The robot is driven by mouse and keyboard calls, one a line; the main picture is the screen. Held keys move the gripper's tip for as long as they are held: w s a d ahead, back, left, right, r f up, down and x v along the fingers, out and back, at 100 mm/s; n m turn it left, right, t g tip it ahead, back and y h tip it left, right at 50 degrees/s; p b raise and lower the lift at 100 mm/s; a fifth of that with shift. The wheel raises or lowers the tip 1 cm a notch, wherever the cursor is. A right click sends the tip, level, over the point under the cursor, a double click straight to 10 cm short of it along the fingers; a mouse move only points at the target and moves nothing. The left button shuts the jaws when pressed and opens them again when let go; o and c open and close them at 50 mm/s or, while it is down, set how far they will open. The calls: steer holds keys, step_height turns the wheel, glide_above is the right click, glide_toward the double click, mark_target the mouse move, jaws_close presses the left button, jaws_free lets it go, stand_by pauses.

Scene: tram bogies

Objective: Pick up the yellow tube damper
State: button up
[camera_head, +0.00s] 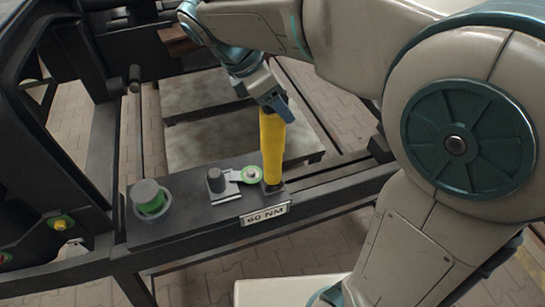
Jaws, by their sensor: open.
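The yellow tube damper (272,150) stands upright on the dark plate of the frame, near its right end. Its foot sits just behind the "60 NM" label. My gripper (272,104) is at the damper's top end, coming from above and behind. The jaws are open and overlap the top of the tube in this view. I cannot tell whether a finger touches it.
A "60 NM" label (265,214) is on the front edge. Dark frame beams (100,150) rise at left.

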jaws_close()
steer(key=shift+s+f, duration=0.1)
steer(key=shift+f, duration=0.05)
stand_by(1.3)
